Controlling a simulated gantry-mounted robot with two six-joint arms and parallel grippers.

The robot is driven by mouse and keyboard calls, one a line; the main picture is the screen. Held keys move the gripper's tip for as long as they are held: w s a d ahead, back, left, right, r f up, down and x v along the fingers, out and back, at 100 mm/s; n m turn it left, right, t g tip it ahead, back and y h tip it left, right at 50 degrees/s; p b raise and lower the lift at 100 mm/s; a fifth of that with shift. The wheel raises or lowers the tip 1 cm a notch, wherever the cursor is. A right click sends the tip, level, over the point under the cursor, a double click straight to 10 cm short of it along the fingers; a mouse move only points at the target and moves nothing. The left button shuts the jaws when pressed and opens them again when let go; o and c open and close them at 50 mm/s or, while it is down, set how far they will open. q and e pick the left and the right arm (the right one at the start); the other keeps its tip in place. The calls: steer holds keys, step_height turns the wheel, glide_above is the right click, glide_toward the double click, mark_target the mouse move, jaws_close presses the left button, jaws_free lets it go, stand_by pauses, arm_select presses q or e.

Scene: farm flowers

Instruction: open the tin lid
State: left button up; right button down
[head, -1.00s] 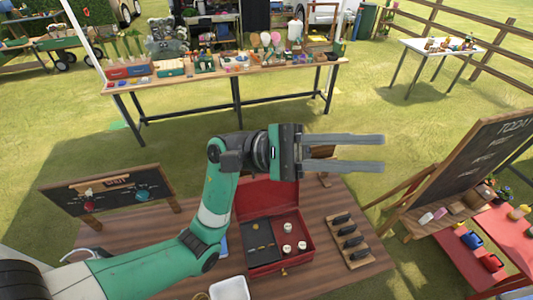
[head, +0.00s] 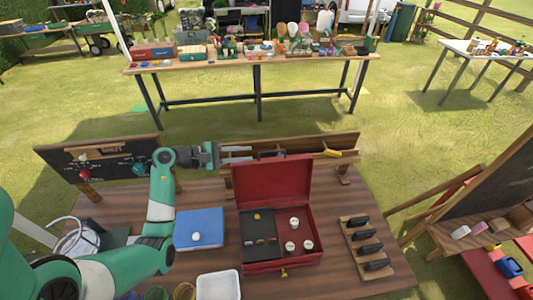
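A red tin (head: 283,267) stands on the wooden table with a gold clasp at its front. Its red lid (head: 272,183) stands raised at the back edge, so the inside shows. A dark tray (head: 259,234) fills the left part, and 3 small white-topped pieces sit in the right part. My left gripper (head: 236,154) is behind and left of the raised lid, pointing right. Its two fingers show apart, with nothing seen between them; the tips are close to the lid's upper left edge, and I cannot tell if they touch. My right gripper is not in view.
A blue flat box (head: 200,227) with a white knob lies left of the tin. A wooden rack (head: 362,243) with several black pieces stands right. A white tub (head: 218,285) is in front. A wooden shelf (head: 340,145) runs behind the lid, and a chalkboard (head: 100,164) stands left.

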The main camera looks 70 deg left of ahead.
mark_target(267, 152)
arm_select(q)
steer(key=x, duration=0.8)
steer(key=shift+w+b, duration=0.25)
steer(key=shift+b, duration=0.05)
jaws_close()
stand_by(0.8)
